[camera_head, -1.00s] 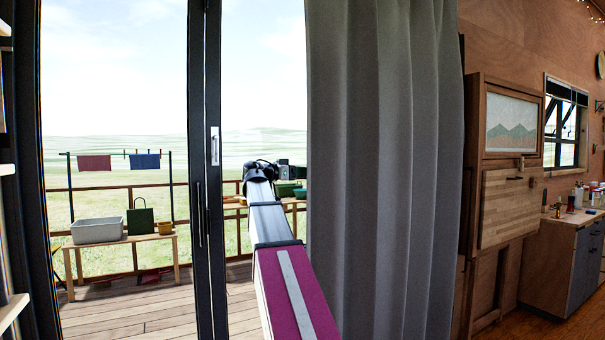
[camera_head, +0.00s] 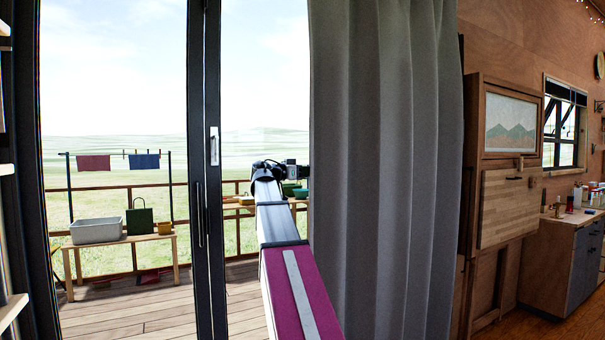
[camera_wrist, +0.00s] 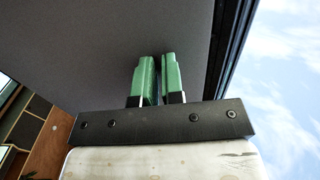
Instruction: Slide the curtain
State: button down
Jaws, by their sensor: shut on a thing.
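The grey curtain (camera_head: 385,170) hangs in long folds on the right side of the glass door in the head view. Its left edge is beside the end of my arm. In the wrist view, the curtain (camera_wrist: 130,40) fills the upper left as a dark grey surface. My gripper (camera_wrist: 157,65) has green fingers nearly together, with a thin gap between them, shut on the curtain. The pinched cloth is hard to make out. In the head view, my gripper (camera_head: 300,172) is small at the curtain's left edge, and its fingertips are hidden.
A black-framed glass door (camera_head: 205,170) with a handle stands left of my arm. Outside are a wooden deck, a bench (camera_head: 125,240) with a grey tub, and a railing. A wooden cabinet (camera_head: 505,170) and a counter stand right of the curtain.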

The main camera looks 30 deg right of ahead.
jog(key=d, duration=0.3)
jog(key=shift+d, duration=0.15)
jog(key=c, duration=1.2)
grip_release()
jog(key=shift+c, duration=0.2)
jog(key=a, duration=1.1)
jog(key=shift+s, duration=0.15)
